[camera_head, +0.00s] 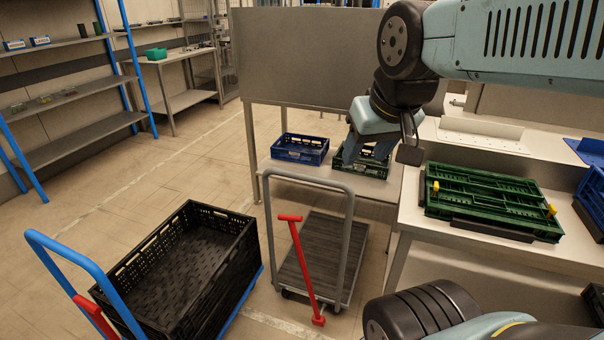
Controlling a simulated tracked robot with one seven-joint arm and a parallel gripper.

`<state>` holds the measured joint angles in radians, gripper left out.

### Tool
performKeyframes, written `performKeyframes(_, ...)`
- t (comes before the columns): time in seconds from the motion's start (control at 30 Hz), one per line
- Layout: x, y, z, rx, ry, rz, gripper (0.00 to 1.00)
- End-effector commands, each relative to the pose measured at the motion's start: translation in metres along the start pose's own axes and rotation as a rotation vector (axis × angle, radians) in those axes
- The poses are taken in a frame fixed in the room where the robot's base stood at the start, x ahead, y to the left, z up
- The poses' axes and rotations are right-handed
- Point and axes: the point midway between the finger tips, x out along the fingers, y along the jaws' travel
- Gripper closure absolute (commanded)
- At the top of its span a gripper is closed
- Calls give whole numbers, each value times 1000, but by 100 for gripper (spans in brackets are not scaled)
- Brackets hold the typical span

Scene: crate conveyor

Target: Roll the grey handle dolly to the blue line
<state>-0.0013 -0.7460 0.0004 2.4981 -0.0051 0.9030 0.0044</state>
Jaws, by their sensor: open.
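The grey handle dolly (347,243) stands on the floor at the lower middle, with an upright grey tube handle and an empty dark ribbed deck. A red T-shaped lever (304,267) leans up at its near side. My gripper (352,160) is open and points down, beyond the dolly handle in the picture. It is at a small dark green crate (375,168) on the low bench; I cannot tell whether it touches the crate. I see no blue line on the floor in this view.
A blue handle dolly (63,243) carrying a large black crate (240,258) stands close left of the grey one. A blue crate (300,149) sits on the low bench (330,180). Green crates (490,203) lie on the right table. Open floor (130,190) extends left and back.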

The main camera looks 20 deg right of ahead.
Motion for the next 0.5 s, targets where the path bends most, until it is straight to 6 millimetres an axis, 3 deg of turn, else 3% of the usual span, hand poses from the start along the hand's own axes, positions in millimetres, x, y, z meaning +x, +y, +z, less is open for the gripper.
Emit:
performKeyframes(0.17,14,7,-5,-17,-77,46,48)
performKeyframes(0.5,65,23,-26,-94,-326,274,48)
